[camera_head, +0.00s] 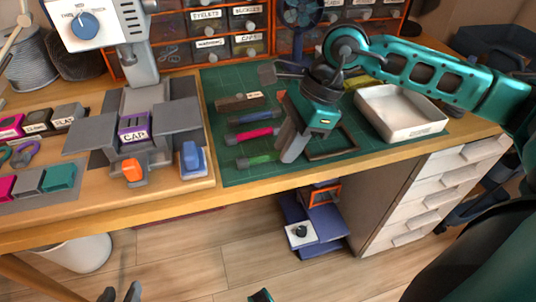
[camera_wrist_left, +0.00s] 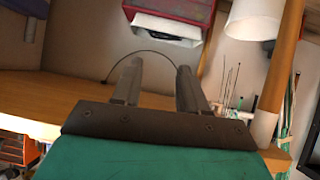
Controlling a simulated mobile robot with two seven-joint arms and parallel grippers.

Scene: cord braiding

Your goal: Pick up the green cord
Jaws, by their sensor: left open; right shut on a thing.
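The green cord (camera_head: 258,160) lies on the green cutting mat, nearest the front of a row of cords. My right gripper (camera_head: 290,155) reaches down over the mat, its fingertips at the right end of the green cord. It is shut on the cord there; the fingers hide that end. A pink cord (camera_head: 252,134) and a blue cord (camera_head: 254,117) lie behind the green one. My left gripper (camera_head: 120,293) is low at the bottom edge, in front of the table. In the left wrist view its two fingers (camera_wrist_left: 157,78) are apart with nothing between them.
A white tray (camera_head: 400,112) stands right of my right gripper, with a dark frame (camera_head: 332,143) between them. A grey fixture with a purple CAP block (camera_head: 134,127) stands on the left. Drawers (camera_head: 230,20) line the back. A white bin (camera_head: 72,252) is under the table.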

